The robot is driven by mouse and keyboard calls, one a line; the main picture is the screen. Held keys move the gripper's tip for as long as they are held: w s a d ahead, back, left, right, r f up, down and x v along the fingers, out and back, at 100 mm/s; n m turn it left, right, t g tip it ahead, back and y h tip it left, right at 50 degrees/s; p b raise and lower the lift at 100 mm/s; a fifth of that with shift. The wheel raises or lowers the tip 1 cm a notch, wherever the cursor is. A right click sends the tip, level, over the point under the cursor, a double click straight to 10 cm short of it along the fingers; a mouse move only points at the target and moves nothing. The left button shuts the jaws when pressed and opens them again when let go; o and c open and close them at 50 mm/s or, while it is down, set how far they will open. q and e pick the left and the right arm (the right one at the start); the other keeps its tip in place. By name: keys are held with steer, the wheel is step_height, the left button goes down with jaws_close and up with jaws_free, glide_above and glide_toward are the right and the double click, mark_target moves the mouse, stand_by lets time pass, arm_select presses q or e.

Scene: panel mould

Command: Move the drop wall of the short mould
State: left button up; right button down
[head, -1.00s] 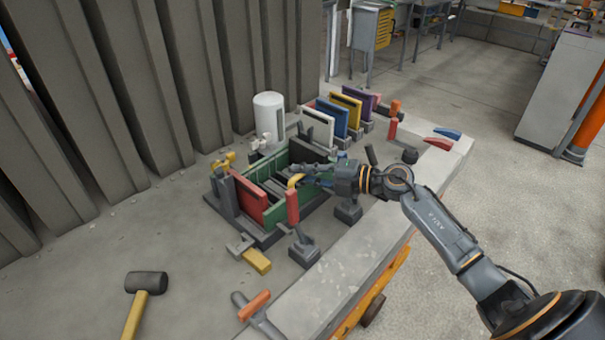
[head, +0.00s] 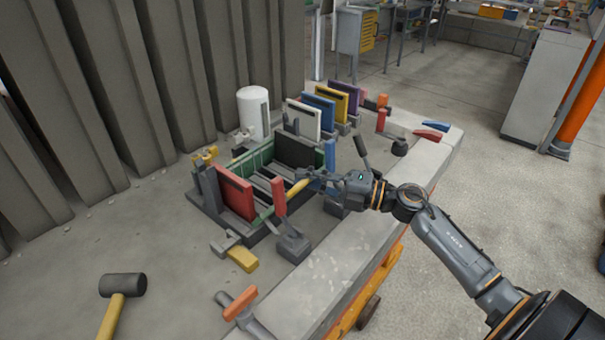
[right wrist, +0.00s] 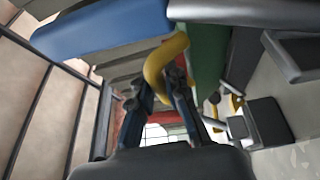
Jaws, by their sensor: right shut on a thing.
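The short mould (head: 203,205) stands on the bench with a red panel (head: 236,197) at its left and a dark panel (head: 296,151) at its right. Its slatted floor shows between them. The yellow handle (head: 297,188) is at the mould's front side; it also shows as a curved bar in the right wrist view (right wrist: 160,68), close to a green wall (right wrist: 208,48). My right gripper (head: 308,178) is shut on the yellow handle. The drop wall's exact tilt is partly hidden by the arm and handle. My left gripper is out of view.
White, blue, yellow and purple panels (head: 303,119) stand in a row behind. A white cylinder (head: 253,112) stands at the back. A red-handled clamp (head: 280,196) rises at the front. A mallet (head: 122,287) lies front left.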

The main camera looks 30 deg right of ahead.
steer(key=shift+s+f, duration=0.2)
steer(key=shift+f, duration=0.1)
steer(key=c, duration=1.6)
jaws_free()
steer(key=shift+s+d, duration=0.1)
steer(key=shift+d+r, duration=0.1)
steer(key=v, duration=1.2)
steer(key=shift+s, duration=0.1)
